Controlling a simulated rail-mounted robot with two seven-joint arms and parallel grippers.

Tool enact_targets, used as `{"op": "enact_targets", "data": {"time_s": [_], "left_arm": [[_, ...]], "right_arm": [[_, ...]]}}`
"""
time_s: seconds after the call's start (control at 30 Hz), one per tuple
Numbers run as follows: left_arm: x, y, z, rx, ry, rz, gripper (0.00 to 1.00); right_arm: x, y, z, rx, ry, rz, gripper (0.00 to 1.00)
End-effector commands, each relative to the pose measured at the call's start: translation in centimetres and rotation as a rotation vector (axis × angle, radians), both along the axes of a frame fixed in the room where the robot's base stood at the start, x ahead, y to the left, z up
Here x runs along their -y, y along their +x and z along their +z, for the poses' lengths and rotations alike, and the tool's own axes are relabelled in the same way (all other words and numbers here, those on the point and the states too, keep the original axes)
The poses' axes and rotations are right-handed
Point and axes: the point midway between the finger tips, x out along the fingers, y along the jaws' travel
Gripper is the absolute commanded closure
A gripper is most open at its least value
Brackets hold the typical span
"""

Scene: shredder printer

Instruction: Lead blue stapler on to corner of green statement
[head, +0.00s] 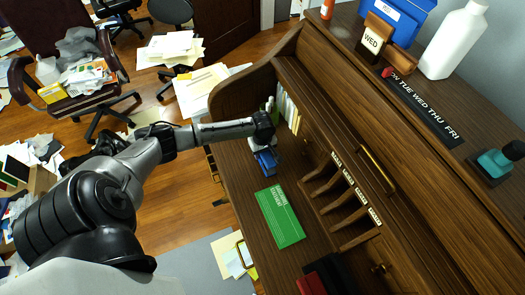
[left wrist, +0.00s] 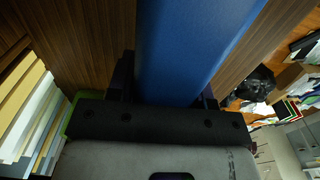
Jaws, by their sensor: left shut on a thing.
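The blue stapler (head: 265,161) is at the end of my left arm in the head view, over the desk's writing surface. My left gripper (head: 262,148) is shut on it. In the left wrist view the blue stapler (left wrist: 190,50) fills the middle, between the fingers of my left gripper (left wrist: 165,95). The green statement (head: 280,217) lies flat on the desk, just below the stapler in the head view. I cannot tell whether the stapler touches the desk or its near end overlaps the statement's top edge. My right gripper is not in view.
The wooden desk (head: 237,183) has pigeonholes (head: 340,200) along its right side and upright papers (head: 288,108) behind the gripper. A red and black item (head: 325,278) sits below the statement. Cluttered chairs (head: 75,85) stand on the floor at left.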

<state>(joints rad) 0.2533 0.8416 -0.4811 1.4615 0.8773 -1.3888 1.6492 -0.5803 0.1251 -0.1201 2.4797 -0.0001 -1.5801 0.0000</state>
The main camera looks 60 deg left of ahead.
Motion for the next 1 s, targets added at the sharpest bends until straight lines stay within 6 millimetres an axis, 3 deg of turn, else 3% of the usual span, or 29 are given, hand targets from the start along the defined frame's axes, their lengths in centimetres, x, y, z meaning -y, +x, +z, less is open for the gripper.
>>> {"op": "enact_targets", "data": {"time_s": [0.3, 0.7, 1.0], "left_arm": [[0.0, 0.1, 0.4, 0.002, 0.000, 0.001, 0.86], [0.5, 0.0, -2.2, 0.001, 0.000, 0.001, 0.86], [0.7, 0.0, -2.8, 0.002, 0.001, 0.000, 0.86]], "right_arm": [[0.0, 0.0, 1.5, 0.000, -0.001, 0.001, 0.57], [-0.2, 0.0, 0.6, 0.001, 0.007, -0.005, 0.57], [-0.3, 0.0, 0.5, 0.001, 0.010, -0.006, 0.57]]}}
